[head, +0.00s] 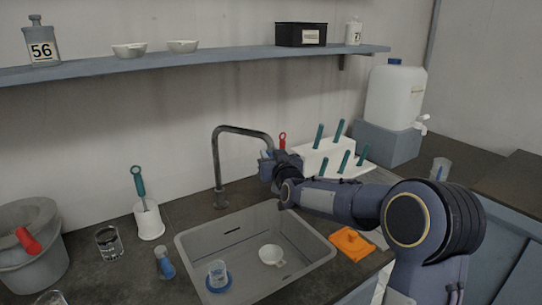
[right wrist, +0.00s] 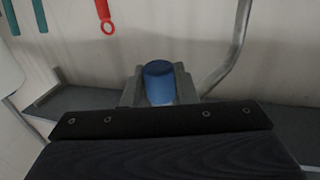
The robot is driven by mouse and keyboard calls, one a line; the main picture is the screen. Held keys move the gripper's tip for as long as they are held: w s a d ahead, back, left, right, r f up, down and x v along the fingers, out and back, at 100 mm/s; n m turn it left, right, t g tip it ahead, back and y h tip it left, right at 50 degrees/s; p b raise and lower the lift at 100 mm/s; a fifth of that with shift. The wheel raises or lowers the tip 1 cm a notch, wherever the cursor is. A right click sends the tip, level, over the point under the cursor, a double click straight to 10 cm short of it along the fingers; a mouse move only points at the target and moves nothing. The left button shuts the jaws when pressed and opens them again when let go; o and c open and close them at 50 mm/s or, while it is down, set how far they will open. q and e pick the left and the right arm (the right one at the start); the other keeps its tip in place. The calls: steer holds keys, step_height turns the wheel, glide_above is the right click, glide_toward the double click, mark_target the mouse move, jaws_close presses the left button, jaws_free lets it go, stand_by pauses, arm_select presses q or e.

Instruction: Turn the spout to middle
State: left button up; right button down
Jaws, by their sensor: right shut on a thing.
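The grey metal spout (head: 240,130) rises from its base behind the sink (head: 325,255) and arches to the right in the head view. Its outlet end hangs above the sink's back right part. My right gripper (head: 267,167) is at that outlet end. In the right wrist view its grey jaws (right wrist: 160,88) are shut around a blue piece (right wrist: 159,80), which seems to be the spout's tip. The spout's pipe (right wrist: 236,45) also shows at the right of the wrist view. The join between pipe and blue piece is hidden. My left gripper is out of view.
A cup on a blue base (head: 218,273) and a white bowl (head: 271,255) are in the sink. A white rack with green-handled tools (head: 325,155) stands behind my right arm. An orange cloth (head: 352,243) lies right of the sink. A white brush holder (head: 148,222) stands left.

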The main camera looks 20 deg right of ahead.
steer(key=shift+s+a, duration=0.35)
steer(key=shift+a, duration=0.15)
steer(key=s+a+p, duration=0.1)
steer(key=s+a, duration=0.2)
steer(key=a, duration=0.5)
steer(key=shift+s+a+p, duration=0.2)
steer(key=shift+a+p, duration=0.1)
steer(key=c, duration=1.2)
jaws_free()
